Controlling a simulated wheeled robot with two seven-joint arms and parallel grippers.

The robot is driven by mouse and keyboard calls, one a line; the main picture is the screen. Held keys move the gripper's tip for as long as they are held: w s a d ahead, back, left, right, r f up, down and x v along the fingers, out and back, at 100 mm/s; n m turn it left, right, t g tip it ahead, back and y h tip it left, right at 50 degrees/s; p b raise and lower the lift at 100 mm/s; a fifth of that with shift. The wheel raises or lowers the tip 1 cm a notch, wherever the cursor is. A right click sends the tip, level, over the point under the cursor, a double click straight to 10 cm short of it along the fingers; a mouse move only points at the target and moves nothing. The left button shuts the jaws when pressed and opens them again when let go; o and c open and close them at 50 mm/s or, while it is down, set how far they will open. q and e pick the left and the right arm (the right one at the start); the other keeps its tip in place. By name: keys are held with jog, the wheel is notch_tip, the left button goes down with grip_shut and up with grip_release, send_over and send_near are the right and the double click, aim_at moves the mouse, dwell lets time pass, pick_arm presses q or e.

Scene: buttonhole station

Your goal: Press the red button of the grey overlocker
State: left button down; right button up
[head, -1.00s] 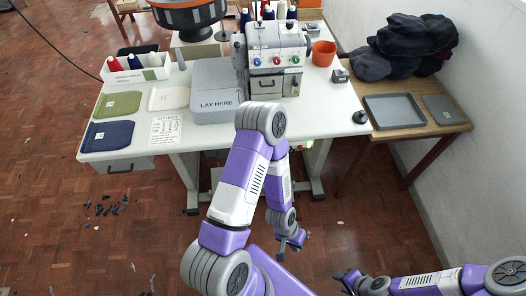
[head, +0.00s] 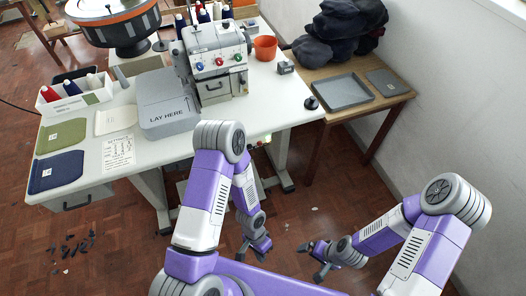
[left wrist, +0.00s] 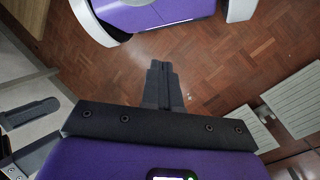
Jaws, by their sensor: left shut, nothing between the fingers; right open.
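The grey overlocker (head: 215,62) stands at the back of the white table in the head view. Its front carries a blue button (head: 199,66), the red button (head: 219,62) in the middle and a green button (head: 238,57). My left gripper (head: 256,252) is low in front of the table, over the floor and well away from the overlocker. In the left wrist view its fingers (left wrist: 161,84) are together and empty above the wooden floor. My right gripper (head: 310,262) is open and empty, also low, to the right of the left one. Nothing hides the red button.
A grey "LAY HERE" block (head: 168,104) stands left of the overlocker. An orange pot (head: 265,48) and a small grey box (head: 286,67) are to its right. A black round object (head: 311,103) sits by the table's right edge. A wooden side table (head: 392,98) holds a grey tray (head: 343,93).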

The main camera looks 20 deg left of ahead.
pick_arm(q)
jog(key=w+a+f+m+t+y+b, duration=0.2)
jog(key=w+a+m+t+y, duration=0.2)
jog(key=w+a+m+y, duration=0.95)
jog(key=w+d+r+m+t+b, duration=0.1)
jog(key=w+d+r+m+t, duration=0.9)
jog(key=w+d+t, duration=0.2)
jog(key=shift+w+r+t, duration=0.3)
jog(key=shift+w+t, duration=0.2)
jog(key=shift+w, duration=0.5)
